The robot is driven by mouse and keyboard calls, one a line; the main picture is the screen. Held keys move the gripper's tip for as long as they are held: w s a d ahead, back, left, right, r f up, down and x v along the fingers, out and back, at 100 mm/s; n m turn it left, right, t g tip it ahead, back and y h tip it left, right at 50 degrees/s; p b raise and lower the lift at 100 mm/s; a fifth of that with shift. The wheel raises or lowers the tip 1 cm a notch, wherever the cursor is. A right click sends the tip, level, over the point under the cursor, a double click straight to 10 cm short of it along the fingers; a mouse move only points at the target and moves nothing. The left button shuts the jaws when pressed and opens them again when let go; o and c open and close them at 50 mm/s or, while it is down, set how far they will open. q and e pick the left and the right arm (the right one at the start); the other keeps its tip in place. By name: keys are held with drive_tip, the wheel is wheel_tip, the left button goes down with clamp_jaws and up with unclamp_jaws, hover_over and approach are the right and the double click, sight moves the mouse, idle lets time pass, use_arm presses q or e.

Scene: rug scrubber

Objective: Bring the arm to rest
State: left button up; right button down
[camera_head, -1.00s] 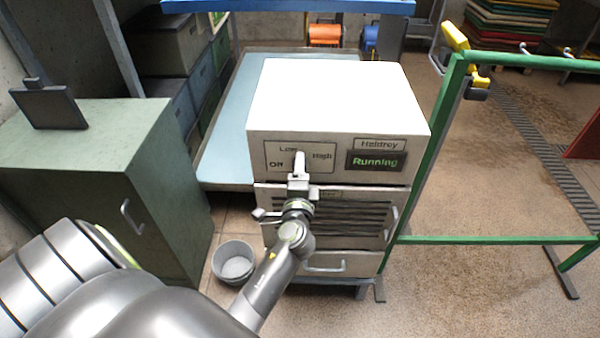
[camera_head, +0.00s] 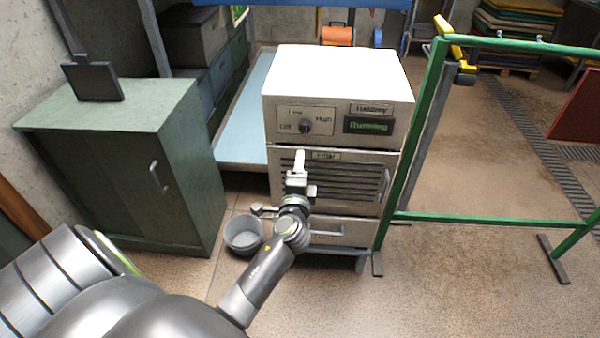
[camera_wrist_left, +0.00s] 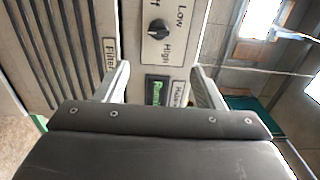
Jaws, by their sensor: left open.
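My left gripper (camera_head: 298,168) is in front of the white machine (camera_head: 340,68), below its control panel and over the slatted door. In the left wrist view its two fingers (camera_wrist_left: 158,82) are spread apart with nothing between them. The round dark knob (camera_head: 305,127) on the panel has Off, Low and High marks and is clear of the fingers; it also shows in the left wrist view (camera_wrist_left: 158,30). The display (camera_head: 368,126) reads "Running" in green. My right gripper is not in view.
A green cabinet (camera_head: 110,135) stands at the left with a dark flat object (camera_head: 93,80) on top. A grey bucket (camera_head: 243,236) is on the floor beside the machine. A green metal frame (camera_head: 420,125) stands at the right. The floor at the lower right is clear.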

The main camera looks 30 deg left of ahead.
use_arm(q)
drive_tip(key=shift+s+f, duration=0.1)
idle(0.5)
drive_tip(key=s+f+n+g+h, duration=0.15)
drive_tip(key=s+f, duration=0.25)
drive_tip(key=f, duration=0.6)
drive_tip(key=s+d+f+n+g+h, duration=0.1)
drive_tip(key=s+f+g, duration=0.25)
drive_tip(key=f, duration=0.75)
drive_tip(key=s+f+n+g+h, duration=0.2)
drive_tip(key=s+f, duration=0.3)
drive_tip(key=f, duration=0.5)
drive_tip(key=s+d+f+n+g+h, duration=0.1)
drive_tip(key=s+f+n+g, duration=0.1)
drive_tip(key=s+f, duration=0.4)
drive_tip(key=s+d+f+n+g+h, duration=0.1)
drive_tip(key=s+f+n+g, duration=0.2)
drive_tip(key=s, duration=1.4)
drive_tip(key=s+d+f+n+g+h, duration=0.1)
drive_tip(key=s+f+n+g, duration=0.1)
drive_tip(key=s+f, duration=0.8)
drive_tip(key=shift+s+n+g, duration=0.3)
drive_tip(key=shift+s+n, duration=0.45)
drive_tip(key=shift+s, duration=0.4)
